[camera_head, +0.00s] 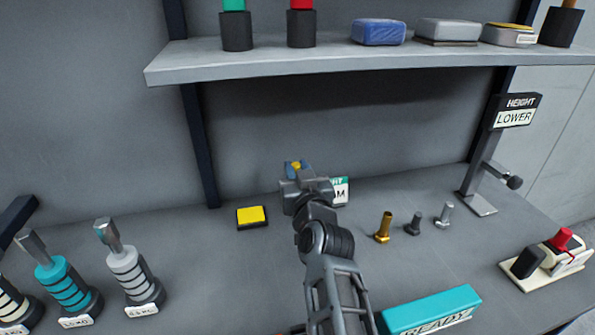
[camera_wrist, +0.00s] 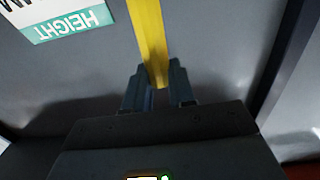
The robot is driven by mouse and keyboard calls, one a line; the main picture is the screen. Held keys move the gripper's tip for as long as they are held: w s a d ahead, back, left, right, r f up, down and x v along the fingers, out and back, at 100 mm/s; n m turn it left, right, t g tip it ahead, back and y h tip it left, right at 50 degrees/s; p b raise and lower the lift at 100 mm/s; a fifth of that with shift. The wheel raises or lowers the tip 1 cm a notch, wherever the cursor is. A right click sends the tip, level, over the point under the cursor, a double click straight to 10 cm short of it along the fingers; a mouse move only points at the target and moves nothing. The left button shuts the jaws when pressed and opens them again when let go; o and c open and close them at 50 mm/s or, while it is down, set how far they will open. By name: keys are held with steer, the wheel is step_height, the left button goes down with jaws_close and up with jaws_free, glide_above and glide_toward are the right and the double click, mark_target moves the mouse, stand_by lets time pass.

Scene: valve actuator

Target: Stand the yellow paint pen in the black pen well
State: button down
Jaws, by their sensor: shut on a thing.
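The yellow paint pen (camera_wrist: 148,35) is a long yellow bar in the wrist view, between the two fingers of my gripper (camera_wrist: 158,84). My gripper (camera_head: 296,170) is shut on it, above the back of the bench in the head view. There only a small yellow bit of the pen (camera_head: 296,165) shows; the rest is hidden. Black cups stand on the shelf: one with a teal top (camera_head: 236,33), one with a red top (camera_head: 301,29), and one at the far right (camera_head: 561,27) with a brown item. I cannot tell which, if any, is the black pen well.
The grey shelf (camera_head: 250,65) overhangs the bench. A yellow-topped black block (camera_head: 252,217) lies left of my arm. Bolts (camera_head: 384,228), a teal READY block (camera_head: 430,310) and a HEIGHT LOWER stand (camera_head: 490,165) are to the right. Striped cylinders (camera_head: 132,272) stand at left.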

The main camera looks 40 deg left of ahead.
steer(key=shift+f, duration=0.1)
steer(key=c, duration=1.4)
jaws_free()
steer(key=o, duration=0.5)
steer(key=shift+c, duration=0.2)
steer(key=v, duration=1.2)
